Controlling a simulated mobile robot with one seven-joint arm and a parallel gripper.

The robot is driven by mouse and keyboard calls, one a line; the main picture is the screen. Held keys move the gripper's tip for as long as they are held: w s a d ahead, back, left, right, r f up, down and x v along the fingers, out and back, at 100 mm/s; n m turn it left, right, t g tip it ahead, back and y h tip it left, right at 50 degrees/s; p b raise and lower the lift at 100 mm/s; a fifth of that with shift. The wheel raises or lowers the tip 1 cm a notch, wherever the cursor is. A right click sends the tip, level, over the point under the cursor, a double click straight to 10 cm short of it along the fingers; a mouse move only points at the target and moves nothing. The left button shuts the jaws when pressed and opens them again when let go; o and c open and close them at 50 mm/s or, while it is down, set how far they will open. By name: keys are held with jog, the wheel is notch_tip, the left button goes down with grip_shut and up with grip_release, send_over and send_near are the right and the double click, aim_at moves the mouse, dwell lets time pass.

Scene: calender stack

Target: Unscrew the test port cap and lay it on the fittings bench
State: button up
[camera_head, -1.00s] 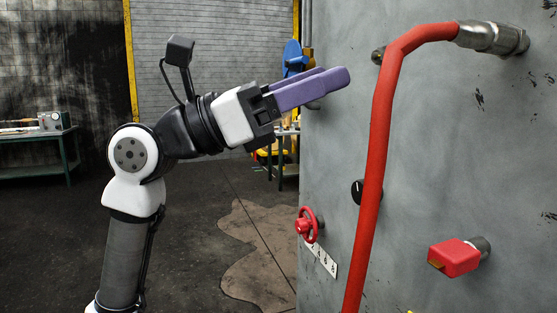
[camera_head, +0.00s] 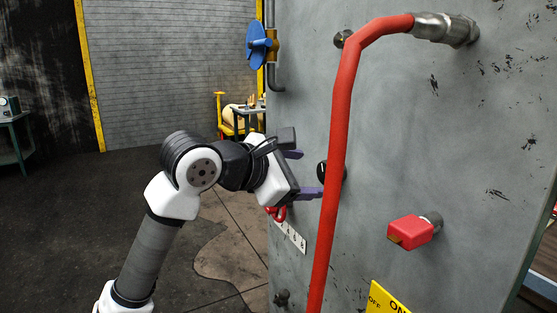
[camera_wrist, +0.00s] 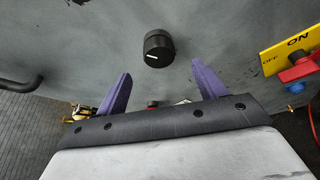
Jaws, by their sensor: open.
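A black round cap (camera_head: 322,170) with a white line on its face sticks out of the grey wall; it looks like the test port cap. The red hose partly covers it in the head view. In the wrist view the cap (camera_wrist: 158,48) stands clear, ahead of and between the fingertips. My gripper (camera_head: 303,173) has its purple fingers apart and empty, pointing at the wall. In the wrist view my gripper (camera_wrist: 162,72) shows no finger touching the cap.
The red hose (camera_head: 335,150) runs down close to my fingers. A red handle (camera_head: 411,231) and a yellow ON/OFF plate (camera_head: 388,298) are on the wall at right. A blue valve handle (camera_head: 258,43) is behind. Another bench (camera_head: 14,118) stands far left; floor between is clear.

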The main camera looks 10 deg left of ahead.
aim_at(323, 174)
jog(key=shift+p+x, duration=0.65)
jog(key=shift+x, duration=1.8)
jog(key=c, duration=1.1)
jog(key=shift+r+n+g+p, duration=0.1)
jog(key=shift+n+g+p, duration=0.2)
jog(key=shift+n, duration=0.5)
jog(key=shift+g+h, duration=0.3)
jog(key=shift+n+g+p, duration=0.35)
jog(key=shift+n+g, duration=0.05)
jog(key=shift+n, duration=0.3)
